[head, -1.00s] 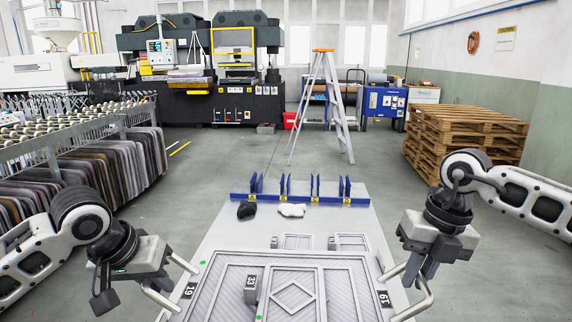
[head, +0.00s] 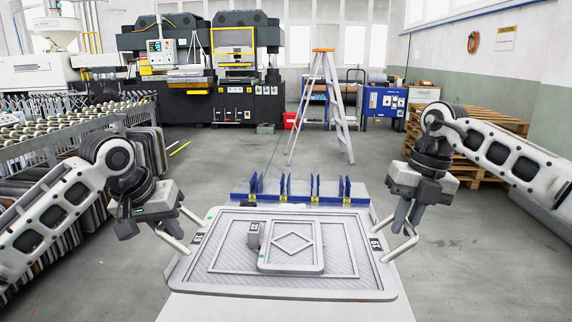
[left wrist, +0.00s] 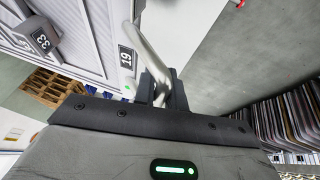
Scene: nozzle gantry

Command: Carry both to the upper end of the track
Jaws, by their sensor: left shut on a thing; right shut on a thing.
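A large grey panel (head: 215,280) with nested raised frames, a diamond and a 19 label at each side is held above the pale table. A small grey block (head: 253,235) marked 33 sits at the left edge of the panel's inner frame; it also shows in the left wrist view (left wrist: 38,38). My left gripper (head: 165,216) is shut on the panel's left metal handle (head: 178,246), which also shows in the left wrist view (left wrist: 150,55). My right gripper (head: 402,220) is shut on the right handle (head: 405,246). The panel looks roughly level.
A blue rack (head: 330,190) with upright dividers stands at the table's far edge. The table (head: 290,308) is mostly hidden under the panel. Wooden pallets (head: 480,170) are at right, a stepladder (head: 330,110) behind, and a roller rack (head: 60,130) at left.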

